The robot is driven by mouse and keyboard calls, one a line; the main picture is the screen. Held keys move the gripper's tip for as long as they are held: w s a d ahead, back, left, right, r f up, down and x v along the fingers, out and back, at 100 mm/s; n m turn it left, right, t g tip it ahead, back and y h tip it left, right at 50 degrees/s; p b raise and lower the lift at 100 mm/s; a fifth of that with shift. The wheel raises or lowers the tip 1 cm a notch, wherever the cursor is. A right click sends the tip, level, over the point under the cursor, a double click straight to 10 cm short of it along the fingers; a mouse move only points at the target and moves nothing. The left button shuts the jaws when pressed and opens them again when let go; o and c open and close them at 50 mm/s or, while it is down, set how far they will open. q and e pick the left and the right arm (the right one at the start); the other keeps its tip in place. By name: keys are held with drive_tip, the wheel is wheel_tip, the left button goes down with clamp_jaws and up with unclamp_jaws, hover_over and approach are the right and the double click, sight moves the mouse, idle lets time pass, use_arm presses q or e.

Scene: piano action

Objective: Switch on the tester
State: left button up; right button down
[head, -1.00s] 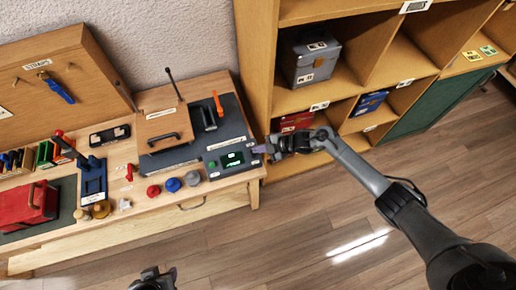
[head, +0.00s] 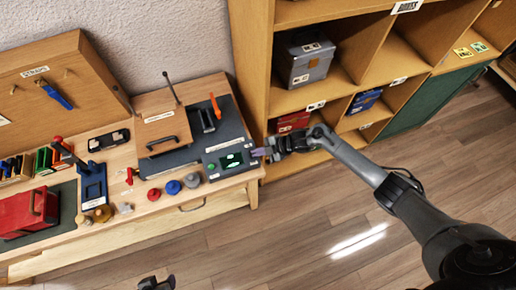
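The tester (head: 215,167) is a dark grey box with a lit green screen (head: 232,160), at the right front corner of the wooden bench. A small green button (head: 211,166) sits left of the screen. My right gripper (head: 260,152) is at the tester's right side, with its purplish fingertips beside the screen. Whether they touch the tester, and whether they are open or shut, is too small to tell. My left gripper (head: 157,283) shows only partly at the bottom edge, well in front of the bench and away from the tester.
Red (head: 153,195), blue (head: 173,187) and grey (head: 192,180) knobs stand left of the tester. A wooden board with a handle (head: 160,135) lies behind. A shelf with boxes (head: 303,60) rises close behind my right gripper. The floor in front is clear.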

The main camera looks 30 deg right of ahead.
drive_tip(key=shift+s+a, duration=0.1)
drive_tip(key=shift+s, duration=0.1)
drive_tip(key=s+a+r+p+v, duration=0.1)
drive_tip(key=a+p+v, duration=0.1)
drive_tip(key=v, duration=1)
drive_tip(key=shift+s+d+r+p, duration=0.25)
drive_tip(key=shift+r+p, duration=0.05)
drive_tip(key=shift+p, duration=0.4)
